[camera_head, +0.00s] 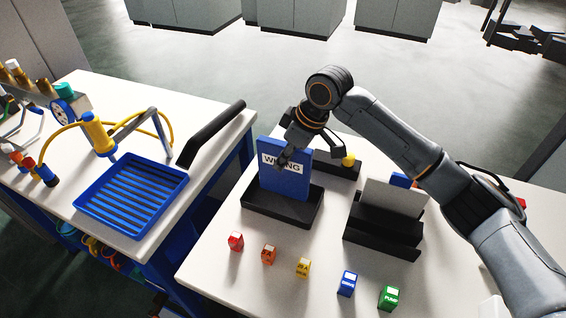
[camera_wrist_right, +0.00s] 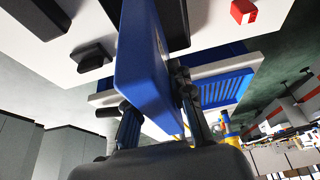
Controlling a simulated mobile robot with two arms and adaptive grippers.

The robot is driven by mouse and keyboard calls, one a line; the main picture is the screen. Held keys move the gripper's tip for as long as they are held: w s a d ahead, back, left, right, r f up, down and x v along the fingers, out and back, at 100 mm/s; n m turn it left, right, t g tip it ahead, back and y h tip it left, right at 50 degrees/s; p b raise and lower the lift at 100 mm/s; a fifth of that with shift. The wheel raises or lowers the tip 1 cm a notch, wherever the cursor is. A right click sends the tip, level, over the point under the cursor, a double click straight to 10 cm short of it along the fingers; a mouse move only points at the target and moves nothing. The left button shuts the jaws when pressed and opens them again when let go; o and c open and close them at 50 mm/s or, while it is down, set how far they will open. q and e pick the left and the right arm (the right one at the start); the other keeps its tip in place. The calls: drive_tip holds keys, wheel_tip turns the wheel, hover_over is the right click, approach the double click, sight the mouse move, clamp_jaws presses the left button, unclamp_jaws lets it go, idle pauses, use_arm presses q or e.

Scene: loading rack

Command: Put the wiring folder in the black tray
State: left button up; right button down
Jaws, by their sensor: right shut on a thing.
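The blue wiring folder (camera_head: 284,181), with a white label reading WIRING, stands upright at the black tray (camera_head: 262,208) in the head view. Its lower edge is hidden behind the tray's front wall, so I cannot tell whether it touches the tray floor. My right gripper (camera_head: 284,160) is shut on the upper part of the folder, with a finger over the label. In the right wrist view the folder (camera_wrist_right: 140,60) is seen edge-on between the two fingers (camera_wrist_right: 155,105). My left gripper is not in view.
A black rack (camera_head: 382,235) holding a white folder (camera_head: 394,197) stands right of the tray. Several small coloured blocks, including a red one (camera_head: 236,241) and a green one (camera_head: 389,298), line the table front. A yellow knob (camera_head: 348,160) sits behind. A blue slatted tray (camera_head: 130,195) is on the left bench.

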drive_tip(key=f, duration=0.1)
drive_tip(key=f+p, duration=0.1)
drive_tip(key=f, duration=0.1)
drive_tip(key=shift+w+a+f+p, duration=0.15)
drive_tip(key=shift+w+f+p, duration=0.1)
drive_tip(key=shift+w+p, duration=0.1)
drive_tip(key=shift+f, duration=0.15)
drive_tip(key=c, duration=1.2)
unclamp_jaws()
drive_tip(key=shift+f, duration=0.2)
drive_tip(key=shift+o, duration=0.2)
drive_tip(key=b+v, duration=0.2)
drive_tip(key=v, duration=1)
drive_tip(key=shift+s+r, duration=0.15)
